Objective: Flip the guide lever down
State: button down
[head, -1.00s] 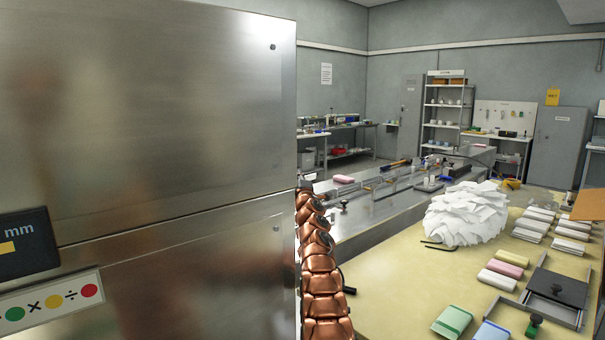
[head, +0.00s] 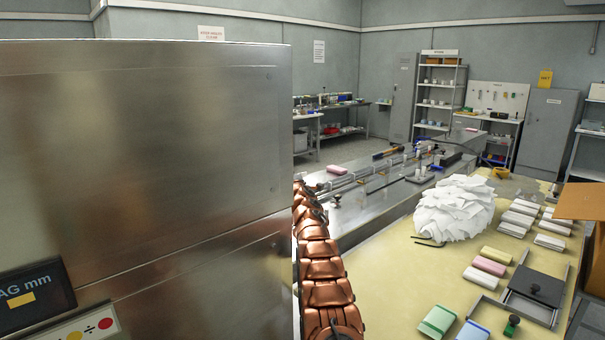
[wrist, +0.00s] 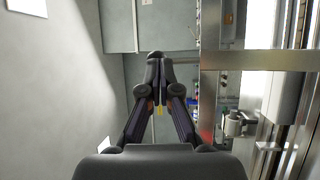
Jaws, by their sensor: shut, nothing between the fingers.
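My gripper (wrist: 156,65) is shut and empty in the wrist view, its fingertips together in front of a grey wall. In the head view it is hidden, and only part of my copper arm shows beside the steel cabinet. I cannot pick out the guide lever for certain in either view. The long steel infeed bed (head: 375,205) with its guide rails lies beyond my arm in the head view. A small dark knob (head: 335,201) stands at its near side. A metal bracket with a rounded part (wrist: 236,123) is right of my gripper in the wrist view.
The large steel cabinet (head: 150,150) blocks the left half of the head view. A yellowish table (head: 400,285) at right holds a white paper heap (head: 455,211), wrapped packs and a metal fixture (head: 533,292). Steel uprights (wrist: 213,90) stand close right of my gripper.

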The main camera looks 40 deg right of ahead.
jog(key=shift+w+p, duration=0.1)
jog(key=shift+p, duration=0.25)
jog(key=shift+a+b, duration=0.15)
jog(key=shift+b, duration=0.45)
jog(key=s+a+r+b, duration=0.2)
jog(key=s+r+b, duration=0.1)
jog(key=s+b, duration=0.2)
jog(key=s+a+r+b, duration=0.2)
jog(key=s+a+b, duration=0.1)
jog(key=s+b, duration=0.3)
jog(key=shift+s+a+r+b, duration=0.15)
jog(key=shift+a+r+b, duration=0.25)
jog(key=shift+b, duration=0.2)
dwell(0.4)
dwell(0.6)
